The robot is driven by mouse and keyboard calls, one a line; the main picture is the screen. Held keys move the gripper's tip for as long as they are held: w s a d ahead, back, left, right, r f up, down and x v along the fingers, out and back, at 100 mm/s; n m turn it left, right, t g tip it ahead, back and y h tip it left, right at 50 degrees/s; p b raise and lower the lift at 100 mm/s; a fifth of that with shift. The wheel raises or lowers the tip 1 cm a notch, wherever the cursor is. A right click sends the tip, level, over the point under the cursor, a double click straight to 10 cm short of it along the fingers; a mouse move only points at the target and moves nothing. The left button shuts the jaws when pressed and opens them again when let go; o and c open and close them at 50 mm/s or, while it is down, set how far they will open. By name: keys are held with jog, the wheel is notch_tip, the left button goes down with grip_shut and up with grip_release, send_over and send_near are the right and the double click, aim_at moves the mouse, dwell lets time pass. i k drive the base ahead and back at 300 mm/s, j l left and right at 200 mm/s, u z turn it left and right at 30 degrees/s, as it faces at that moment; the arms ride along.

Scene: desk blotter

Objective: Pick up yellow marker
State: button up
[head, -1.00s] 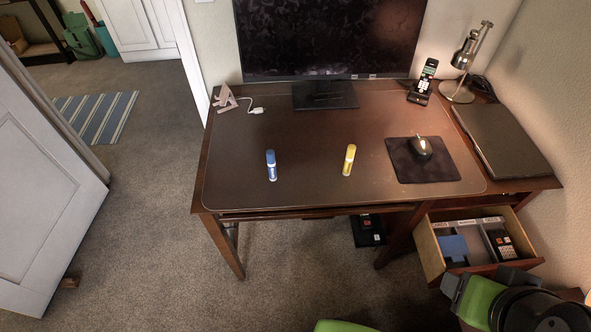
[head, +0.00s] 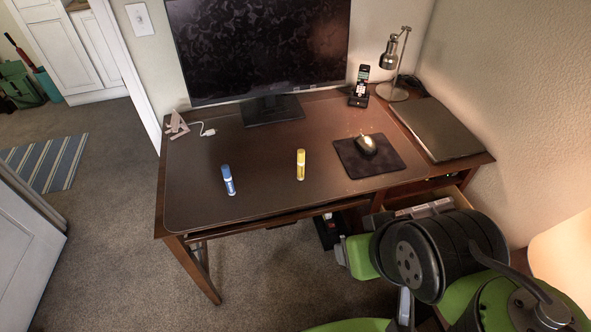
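The yellow marker (head: 300,165) stands upright on the desk blotter (head: 250,190), near the middle of the desk in the head view. A blue marker (head: 228,180) stands on the blotter to its left, clear of it. Green and black links of my arm fill the lower right, well to the right of and below both markers. The fingers of my gripper cannot be made out in this view. Nothing touches the yellow marker.
A mouse (head: 366,144) sits on a black pad (head: 347,157) right of the markers. A monitor (head: 262,50) stands behind them. A closed laptop (head: 437,128), lamp (head: 391,92) and phone (head: 360,88) are at the right. An open drawer (head: 462,198) is partly hidden by my arm.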

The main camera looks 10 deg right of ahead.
aim_at(300, 167)
jog(key=i+j+u, duration=0.1)
jog(key=i+u, duration=0.25)
jog(key=i, duration=0.15)
jog(key=i+u, duration=0.35)
jog(key=i, duration=0.15)
